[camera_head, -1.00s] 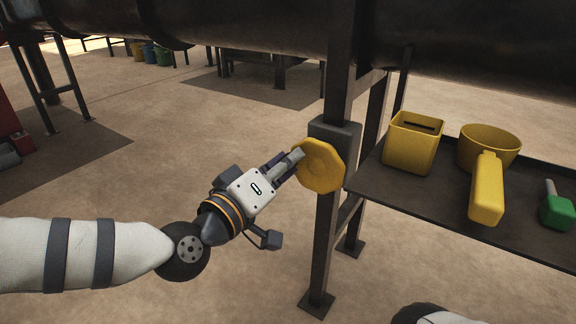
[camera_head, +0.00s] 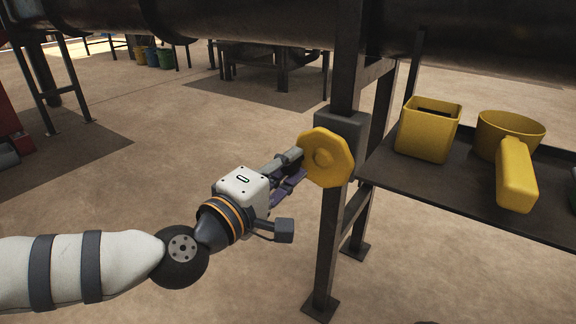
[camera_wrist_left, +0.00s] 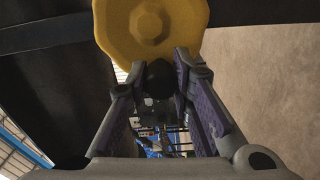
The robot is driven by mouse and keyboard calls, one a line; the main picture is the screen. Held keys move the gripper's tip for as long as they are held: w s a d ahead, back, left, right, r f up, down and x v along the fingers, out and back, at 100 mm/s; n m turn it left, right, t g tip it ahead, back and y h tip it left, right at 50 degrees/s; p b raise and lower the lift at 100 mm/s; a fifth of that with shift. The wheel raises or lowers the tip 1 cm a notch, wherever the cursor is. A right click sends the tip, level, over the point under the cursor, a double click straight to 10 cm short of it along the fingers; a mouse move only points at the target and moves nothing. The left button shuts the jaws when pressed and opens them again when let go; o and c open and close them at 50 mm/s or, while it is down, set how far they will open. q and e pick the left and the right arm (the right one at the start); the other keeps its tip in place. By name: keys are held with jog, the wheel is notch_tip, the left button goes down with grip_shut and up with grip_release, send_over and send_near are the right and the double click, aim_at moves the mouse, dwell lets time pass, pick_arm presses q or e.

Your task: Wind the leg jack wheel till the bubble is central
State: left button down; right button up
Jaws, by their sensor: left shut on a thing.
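The yellow leg jack wheel (camera_head: 326,157) is a many-sided disc with a raised hub, on a grey block on the dark steel leg (camera_head: 330,240). My left gripper (camera_head: 292,164) is at the wheel's left edge. In the left wrist view the wheel (camera_wrist_left: 150,25) is just beyond the fingertips (camera_wrist_left: 161,72), and a dark round knob (camera_wrist_left: 160,80) sits between them. The left gripper is shut on this knob, which looks to be the wheel's handle. No bubble level can be made out. My right gripper is out of view.
A dark shelf (camera_head: 400,180) right of the leg holds a yellow square box (camera_head: 428,132), a round yellow tub (camera_head: 508,124) with a yellow handle-like piece (camera_head: 515,175), and a green item cut off at the edge. A large dark pipe (camera_head: 230,18) runs overhead.

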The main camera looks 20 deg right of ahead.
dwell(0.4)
pick_arm(q)
jog(key=c, duration=1.4)
grip_release()
jog(key=v, duration=1.2)
